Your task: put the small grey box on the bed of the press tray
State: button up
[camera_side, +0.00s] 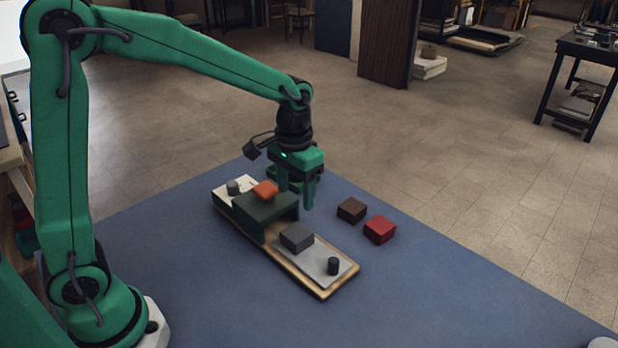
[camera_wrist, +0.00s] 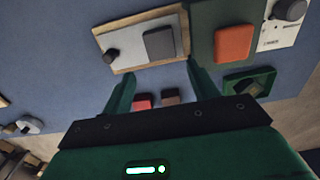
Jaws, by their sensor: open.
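The small grey box (camera_side: 297,237) rests on the light grey bed (camera_side: 318,263) of the press tray, close to the dark green block. In the wrist view the grey box (camera_wrist: 159,43) lies flat, wholly within the bed (camera_wrist: 130,36), with a dark knob (camera_wrist: 111,56) apart from it. My gripper (camera_side: 296,198) is open and empty, above and behind the grey box, near the green block. In the wrist view the two fingers of my gripper (camera_wrist: 161,75) stand apart with nothing between them, and the grey box shows beyond their tips.
An orange box (camera_side: 265,189) sits on the dark green block (camera_side: 258,213). A white panel with a grey knob (camera_side: 233,187) is behind it. A brown box (camera_side: 351,209) and a red box (camera_side: 380,229) lie on the blue mat (camera_side: 430,290). A green open container (camera_wrist: 250,84) stands near the block.

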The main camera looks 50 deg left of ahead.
jog(key=s+a+r+t, duration=0.2)
jog(key=s+r, duration=0.2)
jog(key=s, duration=0.4)
jog(key=s+a+r+t, duration=0.2)
jog(key=s+r, duration=0.3)
jog(key=s, duration=0.4)
jog(key=shift+s+a+t, duration=0.25)
jog(key=shift+s+t, duration=0.05)
jog(key=shift+t, duration=0.5)
